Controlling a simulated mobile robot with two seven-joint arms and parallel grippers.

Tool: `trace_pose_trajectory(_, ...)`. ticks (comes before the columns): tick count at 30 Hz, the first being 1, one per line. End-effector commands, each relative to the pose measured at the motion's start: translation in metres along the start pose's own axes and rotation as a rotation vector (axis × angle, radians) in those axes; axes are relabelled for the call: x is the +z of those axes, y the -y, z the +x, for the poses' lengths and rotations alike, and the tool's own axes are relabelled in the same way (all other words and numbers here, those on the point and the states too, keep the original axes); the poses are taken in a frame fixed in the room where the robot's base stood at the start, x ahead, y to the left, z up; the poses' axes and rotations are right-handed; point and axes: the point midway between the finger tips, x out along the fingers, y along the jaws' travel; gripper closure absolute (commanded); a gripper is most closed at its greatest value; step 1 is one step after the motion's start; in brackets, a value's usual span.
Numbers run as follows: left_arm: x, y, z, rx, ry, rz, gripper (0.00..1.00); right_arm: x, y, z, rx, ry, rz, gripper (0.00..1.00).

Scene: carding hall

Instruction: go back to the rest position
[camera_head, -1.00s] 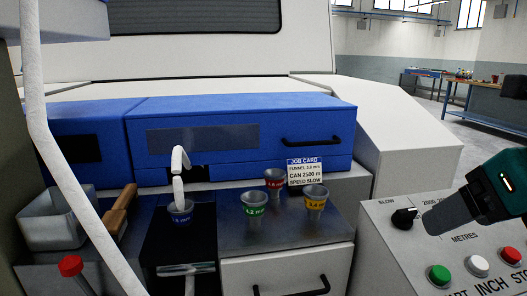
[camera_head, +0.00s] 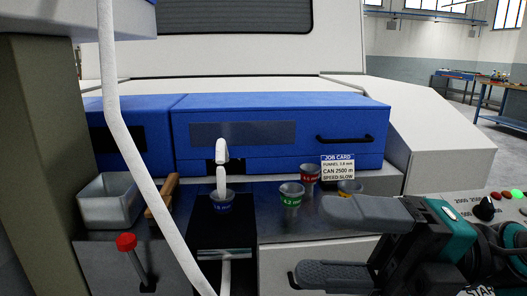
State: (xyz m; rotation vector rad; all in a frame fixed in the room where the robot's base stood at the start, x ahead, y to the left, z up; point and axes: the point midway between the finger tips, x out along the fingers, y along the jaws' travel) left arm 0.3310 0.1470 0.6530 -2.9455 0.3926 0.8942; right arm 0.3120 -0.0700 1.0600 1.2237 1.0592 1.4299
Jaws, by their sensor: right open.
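My right gripper (camera_head: 318,238) comes in from the right edge. Its two dark grey fingers point left and stand wide apart, with nothing between them. The fingers are in front of the metal counter and the white drawer front below it. The upper finger partly hides the yellow-banded funnel (camera_head: 348,187). My left gripper is not in view.
A green-banded funnel (camera_head: 291,195) and a red-banded funnel (camera_head: 309,174) stand on the counter near the job card (camera_head: 338,170). White sliver (camera_head: 221,178) hangs into a blue-banded funnel (camera_head: 222,206). My right arm partly hides the control panel (camera_head: 468,208) with its knob (camera_head: 486,209).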

Motion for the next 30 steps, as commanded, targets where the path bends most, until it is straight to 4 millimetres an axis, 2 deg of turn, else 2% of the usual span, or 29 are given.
trace_pose_trajectory(2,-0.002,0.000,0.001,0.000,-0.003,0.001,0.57,0.026,0.002,-0.008,0.227,0.152,0.158,0.28)
trace_pose_trajectory(5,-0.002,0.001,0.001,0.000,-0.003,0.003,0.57,0.064,0.024,-0.034,0.448,0.393,0.359,0.28)
trace_pose_trajectory(6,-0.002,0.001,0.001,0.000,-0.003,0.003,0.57,0.078,0.041,-0.048,0.517,0.503,0.448,0.28)
trace_pose_trajectory(8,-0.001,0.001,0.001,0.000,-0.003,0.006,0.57,0.094,0.076,-0.070,0.600,0.675,0.587,0.28)
trace_pose_trajectory(11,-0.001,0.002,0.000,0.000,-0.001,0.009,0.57,0.101,0.145,-0.104,0.670,0.944,0.812,0.28)
trace_pose_trajectory(12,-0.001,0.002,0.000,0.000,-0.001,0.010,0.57,0.098,0.173,-0.115,0.681,1.039,0.898,0.28)
trace_pose_trajectory(14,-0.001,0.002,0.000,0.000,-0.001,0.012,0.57,0.087,0.215,-0.129,0.681,1.175,1.025,0.28)
trace_pose_trajectory(15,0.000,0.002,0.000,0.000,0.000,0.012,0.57,0.076,0.243,-0.137,0.672,1.258,1.108,0.28)
trace_pose_trajectory(17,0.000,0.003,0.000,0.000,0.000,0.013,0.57,0.055,0.282,-0.145,0.649,1.374,1.233,0.28)
trace_pose_trajectory(18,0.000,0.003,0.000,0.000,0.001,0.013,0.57,0.039,0.307,-0.149,0.627,1.444,1.316,0.28)
trace_pose_trajectory(20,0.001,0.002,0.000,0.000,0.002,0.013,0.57,0.011,0.341,-0.151,0.587,1.539,1.441,0.28)
trace_pose_trajectory(21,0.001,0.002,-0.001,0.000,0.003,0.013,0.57,-0.010,0.363,-0.151,0.555,1.597,1.525,0.28)
trace_pose_trajectory(23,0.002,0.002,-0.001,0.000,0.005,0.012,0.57,-0.044,0.391,-0.149,0.501,1.674,1.653,0.28)
trace_pose_trajectory(24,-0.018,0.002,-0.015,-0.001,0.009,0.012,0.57,-0.040,0.367,-0.148,0.501,1.679,1.642,0.28)
trace_pose_trajectory(25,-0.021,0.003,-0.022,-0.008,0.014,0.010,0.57,-0.037,0.356,-0.149,0.502,1.682,1.630,0.28)
trace_pose_trajectory(30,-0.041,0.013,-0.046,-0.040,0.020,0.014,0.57,-0.039,0.322,-0.155,0.506,1.709,1.604,0.28)
